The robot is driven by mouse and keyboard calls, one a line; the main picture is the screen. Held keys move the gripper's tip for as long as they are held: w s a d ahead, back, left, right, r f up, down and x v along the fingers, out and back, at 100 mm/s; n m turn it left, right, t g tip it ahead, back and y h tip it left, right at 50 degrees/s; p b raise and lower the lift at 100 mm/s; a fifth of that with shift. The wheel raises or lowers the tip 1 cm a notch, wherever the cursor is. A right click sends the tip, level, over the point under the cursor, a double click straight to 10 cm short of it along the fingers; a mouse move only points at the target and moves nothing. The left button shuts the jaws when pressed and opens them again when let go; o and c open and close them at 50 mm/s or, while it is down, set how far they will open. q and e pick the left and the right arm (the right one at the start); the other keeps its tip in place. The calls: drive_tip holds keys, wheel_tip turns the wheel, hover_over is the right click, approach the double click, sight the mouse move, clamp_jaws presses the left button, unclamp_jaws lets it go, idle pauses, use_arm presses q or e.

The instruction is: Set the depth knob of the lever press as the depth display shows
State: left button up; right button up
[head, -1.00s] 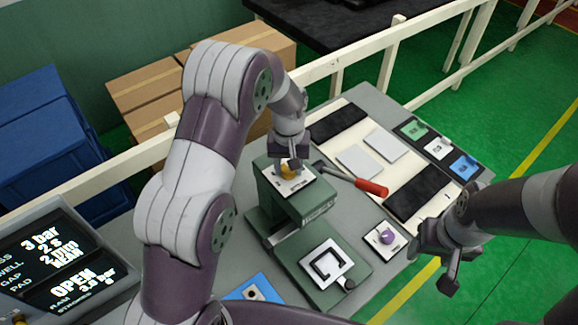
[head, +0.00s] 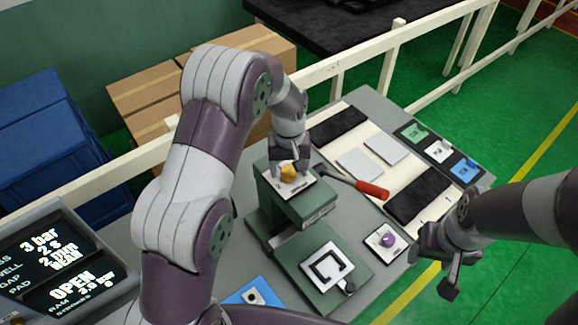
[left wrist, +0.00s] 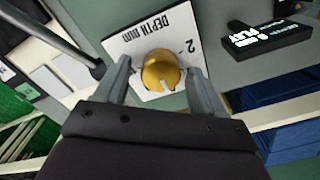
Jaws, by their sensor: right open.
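The lever press (head: 305,207) is green and stands on the grey table. Its yellow depth knob (head: 288,172) sits on a white plate on top; in the left wrist view the knob (left wrist: 160,72) shows a pale pointer mark toward my gripper. The plate (left wrist: 128,47) reads "DEPTH" and a "2", upside down. My left gripper (left wrist: 162,88) is open, its fingers either side of the knob with gaps visible. In the head view my left gripper (head: 290,162) is just above the knob. My right gripper (head: 447,262) is open and empty at the right.
A dark screen (head: 65,262) at left shows "3 bar" and "OPEN"; other lines are partly blurred. A black sign (left wrist: 268,38) shows in the wrist view.

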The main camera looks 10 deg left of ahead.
sight(289, 168)
use_arm(q)
drive_tip(key=shift+r, duration=0.15)
wheel_tip(289, 168, up, 3)
drive_tip(key=shift+w+b, duration=0.15)
drive_tip(key=shift+b, duration=1.05)
wheel_tip(289, 168, up, 3)
drive_tip(key=shift+r, duration=0.15)
wheel_tip(289, 168, up, 6)
drive_tip(key=p, duration=0.5)
drive_tip(key=shift+s, duration=0.25)
